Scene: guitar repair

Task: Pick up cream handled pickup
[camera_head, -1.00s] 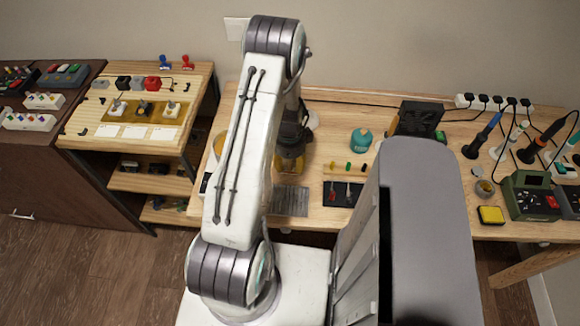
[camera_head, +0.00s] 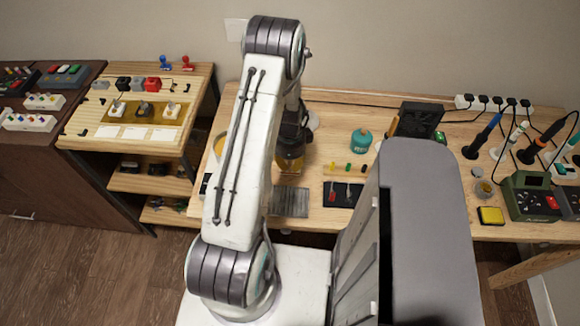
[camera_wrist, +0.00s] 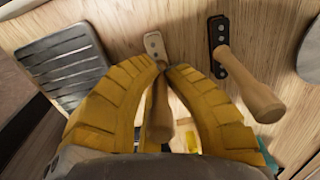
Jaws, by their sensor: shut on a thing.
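The cream handled pickup shows in the wrist view as a cream plate (camera_wrist: 154,46) with dark dots and a wooden handle (camera_wrist: 160,115) pointing back toward my palm. My gripper (camera_wrist: 165,68) has yellow ribbed fingers, shut around the handle just below the plate. Whether the pickup touches the wooden surface I cannot tell. A black pickup (camera_wrist: 218,38) with its own wooden handle (camera_wrist: 250,85) lies just right of my right finger. In the head view my gripper (camera_head: 290,160) is over the wooden bench, partly behind my arm, and the cream pickup is hidden there.
A grey ribbed pad (camera_wrist: 62,60) lies left of the gripper, also on the bench (camera_head: 325,115) in the head view. A dark mat (camera_head: 343,194) with small tools, a teal bottle (camera_head: 361,140) and soldering gear (camera_head: 533,195) stand to the right.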

